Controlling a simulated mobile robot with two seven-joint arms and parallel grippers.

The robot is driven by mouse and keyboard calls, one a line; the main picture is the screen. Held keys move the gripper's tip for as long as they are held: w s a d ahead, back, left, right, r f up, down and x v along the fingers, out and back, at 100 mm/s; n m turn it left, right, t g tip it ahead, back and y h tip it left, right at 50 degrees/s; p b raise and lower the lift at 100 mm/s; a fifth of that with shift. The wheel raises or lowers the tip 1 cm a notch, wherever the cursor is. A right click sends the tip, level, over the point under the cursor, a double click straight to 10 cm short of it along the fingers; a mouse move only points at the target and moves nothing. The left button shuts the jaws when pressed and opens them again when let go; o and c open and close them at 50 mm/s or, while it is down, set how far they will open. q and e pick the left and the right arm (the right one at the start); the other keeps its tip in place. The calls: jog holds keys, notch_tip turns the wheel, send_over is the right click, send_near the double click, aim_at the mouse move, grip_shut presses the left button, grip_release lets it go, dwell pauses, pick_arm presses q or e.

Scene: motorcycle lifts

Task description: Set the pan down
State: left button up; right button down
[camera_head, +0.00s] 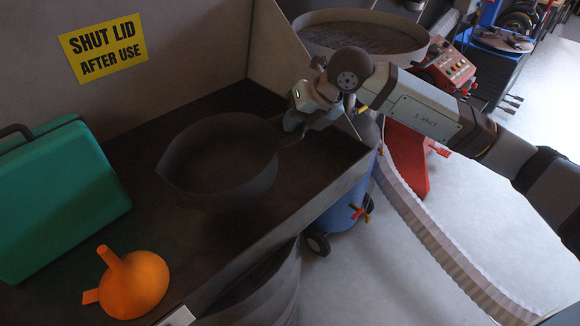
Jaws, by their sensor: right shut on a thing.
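The pan (216,190) is a dark, round, shallow vessel with a pointed lip at its left. It appears about level over the dark bench top (310,180). My right gripper (290,132) is at the pan's right side, shut on it near the rim. The fingertips are small and dim against the dark bench. I cannot tell whether the pan's underside touches the bench top or hangs just above it. My left gripper is not in view.
A green case (60,200) and an orange funnel (136,283) stand left of the pan. A raised lip (335,198) edges the bench at right. A yellow sign (103,48) is on the back panel. Beyond are another round pan (360,35) and a blue drum (345,208).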

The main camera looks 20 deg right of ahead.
jog(key=shift+f, duration=6.55)
jog(key=c, duration=1.1)
grip_release()
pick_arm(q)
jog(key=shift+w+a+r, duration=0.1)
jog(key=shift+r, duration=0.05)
pick_arm(e)
jog(key=v, duration=1.2)
